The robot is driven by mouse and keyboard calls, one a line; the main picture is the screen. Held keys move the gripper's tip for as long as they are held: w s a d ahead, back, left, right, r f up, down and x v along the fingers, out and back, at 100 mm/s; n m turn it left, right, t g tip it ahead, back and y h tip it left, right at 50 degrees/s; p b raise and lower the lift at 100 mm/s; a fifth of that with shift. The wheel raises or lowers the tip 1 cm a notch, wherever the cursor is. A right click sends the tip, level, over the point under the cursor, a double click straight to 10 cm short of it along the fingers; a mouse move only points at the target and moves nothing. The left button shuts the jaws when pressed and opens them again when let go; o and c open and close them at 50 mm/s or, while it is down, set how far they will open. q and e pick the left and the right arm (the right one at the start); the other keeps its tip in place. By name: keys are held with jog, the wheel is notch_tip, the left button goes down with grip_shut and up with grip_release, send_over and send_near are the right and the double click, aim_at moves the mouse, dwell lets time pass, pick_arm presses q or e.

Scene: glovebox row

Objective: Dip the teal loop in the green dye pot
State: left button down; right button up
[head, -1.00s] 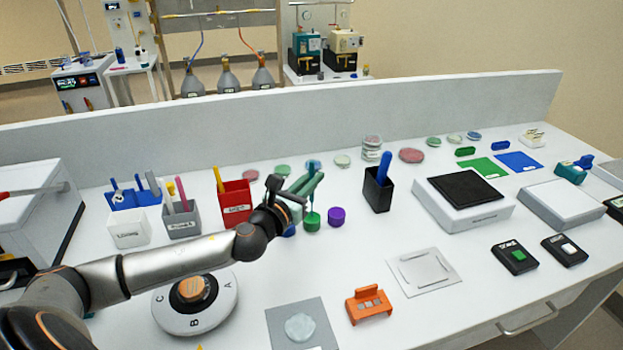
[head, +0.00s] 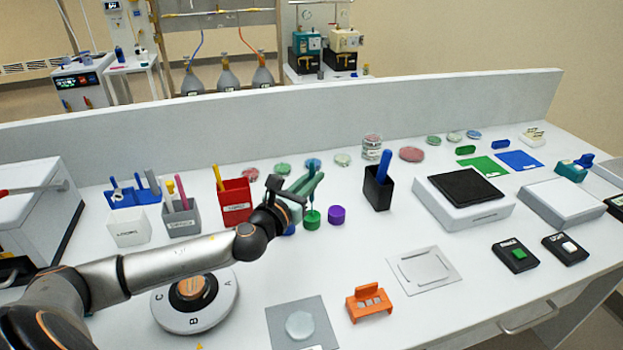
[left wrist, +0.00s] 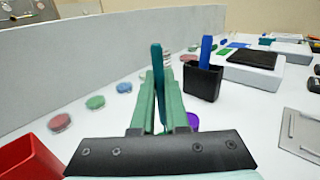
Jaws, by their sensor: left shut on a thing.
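My left gripper (head: 308,187) has green fingers and is shut on the teal loop (left wrist: 157,75). In the left wrist view the loop's handle stands up between the fingers. The green dye pot (head: 312,220) stands on the bench right below the fingertips in the head view. The loop's lower end is hidden or too small to make out, so I cannot tell whether it is inside the pot. The purple pot (head: 337,215) stands just right of the green one and also shows in the left wrist view (left wrist: 193,121). A blue pot (head: 290,229) is partly hidden behind my gripper. My right gripper is not in view.
A red holder (head: 236,203) stands left of my gripper, and a black holder (head: 378,191) with a blue handle stands to the right. Several petri dishes line the back wall. A round dial (head: 222,301) and an orange rack (head: 369,302) are nearer the front.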

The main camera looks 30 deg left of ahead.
aim_at(312, 162)
pick_arm(q)
jog(key=shift+r+p, duration=2.5)
jog(key=shift+p, duration=0.1)
jog(key=shift+r+p, duration=0.3)
jog(key=shift+r, duration=0.65)
